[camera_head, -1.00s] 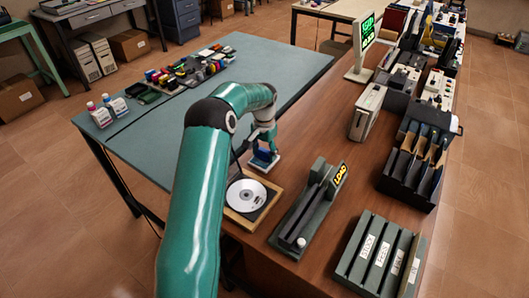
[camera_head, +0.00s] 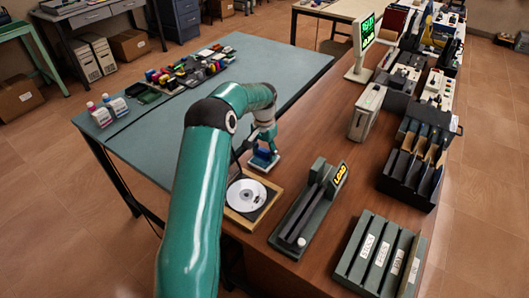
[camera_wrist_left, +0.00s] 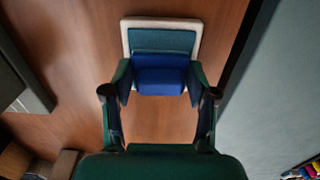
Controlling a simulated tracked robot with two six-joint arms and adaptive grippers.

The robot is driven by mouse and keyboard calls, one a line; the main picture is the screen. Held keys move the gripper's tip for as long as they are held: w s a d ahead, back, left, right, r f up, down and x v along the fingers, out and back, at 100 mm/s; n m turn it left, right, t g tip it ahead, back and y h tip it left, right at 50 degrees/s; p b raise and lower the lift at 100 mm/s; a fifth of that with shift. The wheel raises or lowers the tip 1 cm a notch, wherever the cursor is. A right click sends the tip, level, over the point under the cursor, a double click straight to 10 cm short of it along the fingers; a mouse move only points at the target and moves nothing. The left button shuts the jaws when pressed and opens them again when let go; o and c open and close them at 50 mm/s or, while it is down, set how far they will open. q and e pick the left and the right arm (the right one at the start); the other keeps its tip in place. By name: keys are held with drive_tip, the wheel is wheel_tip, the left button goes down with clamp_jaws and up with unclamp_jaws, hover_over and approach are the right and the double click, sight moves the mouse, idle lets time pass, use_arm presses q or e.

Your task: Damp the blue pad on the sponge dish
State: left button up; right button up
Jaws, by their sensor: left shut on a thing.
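My left gripper (camera_head: 264,148) is shut on a small blue pad (camera_head: 264,156) and points down over the near part of the wooden table. In the left wrist view the pad (camera_wrist_left: 160,76) sits between the two green fingertips (camera_wrist_left: 159,82). The sponge dish (camera_head: 267,167) is a pale square tray directly under the pad. In the wrist view its white rim (camera_wrist_left: 127,38) frames a teal sponge (camera_wrist_left: 162,40), partly hidden by the pad. I cannot tell whether pad and sponge touch. My right gripper is not in view.
A silver disc (camera_head: 246,195) lies on a wooden-edged tray (camera_head: 232,213) just nearer than the dish. A dark loader (camera_head: 309,208) marked LOAD and a slotted, labelled rack (camera_head: 378,254) stand to the right. Two bottles (camera_head: 110,109) stand on the teal mat (camera_head: 175,130).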

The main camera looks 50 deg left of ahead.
sight(264, 149)
use_arm(q)
drive_tip(key=shift+r+p, duration=2.3)
drive_tip(key=shift+r, duration=1.2)
